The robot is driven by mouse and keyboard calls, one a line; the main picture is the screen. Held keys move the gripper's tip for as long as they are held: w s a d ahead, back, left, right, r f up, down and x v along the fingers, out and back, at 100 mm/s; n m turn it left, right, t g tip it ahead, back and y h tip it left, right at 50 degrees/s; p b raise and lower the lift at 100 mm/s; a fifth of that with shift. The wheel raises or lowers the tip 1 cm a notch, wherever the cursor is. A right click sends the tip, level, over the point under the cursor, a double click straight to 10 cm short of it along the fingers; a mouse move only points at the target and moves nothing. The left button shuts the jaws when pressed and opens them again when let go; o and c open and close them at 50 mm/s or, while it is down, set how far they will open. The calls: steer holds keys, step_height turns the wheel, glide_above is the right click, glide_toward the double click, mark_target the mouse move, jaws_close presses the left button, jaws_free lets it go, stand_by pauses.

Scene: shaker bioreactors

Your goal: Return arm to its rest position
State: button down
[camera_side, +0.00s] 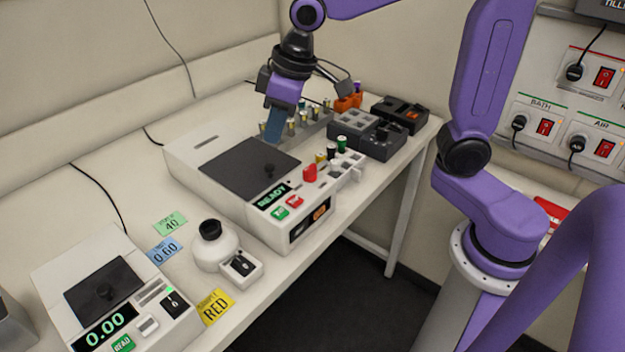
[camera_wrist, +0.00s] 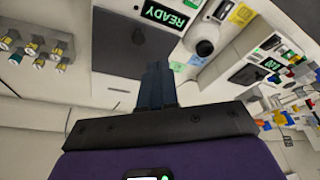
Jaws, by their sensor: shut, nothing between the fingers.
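My gripper (camera_side: 273,125) hangs from my purple arm above the back right part of the white shaker machine, beside its dark lid. Its blue fingers are together with nothing between them. In the wrist view my gripper (camera_wrist: 157,75) shows its dark fingers closed in front of the machine's dark lid (camera_wrist: 132,48). The white machine (camera_side: 200,145) has a lit READY display (camera_side: 272,195). Its dark lid (camera_side: 250,172) lies flat on top, with a black knob.
A rack of vials (camera_side: 312,122) stands behind the gripper. Dark blocks (camera_side: 365,132) and an orange holder (camera_side: 347,102) stand to its right. A white round device (camera_side: 212,250) and a reader showing 0.00 (camera_side: 105,330) stand at the front left. Coloured notes (camera_side: 166,250) lie between.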

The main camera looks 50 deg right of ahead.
steer(key=s+d+f+n+g, duration=0.1)
steer(key=s+d+f+n, duration=0.1)
steer(key=s, duration=0.5)
steer(key=s+d+f+n+h, duration=0.1)
steer(key=s+d+f+n, duration=0.1)
steer(key=s, duration=0.6)
steer(key=s+d+f+n+g, duration=0.1)
steer(key=s+d+f, duration=0.2)
steer(key=s, duration=0.5)
steer(key=shift+d+n+g+h, duration=0.3)
steer(key=shift+d+n, duration=0.1)
steer(key=shift+d, duration=0.2)
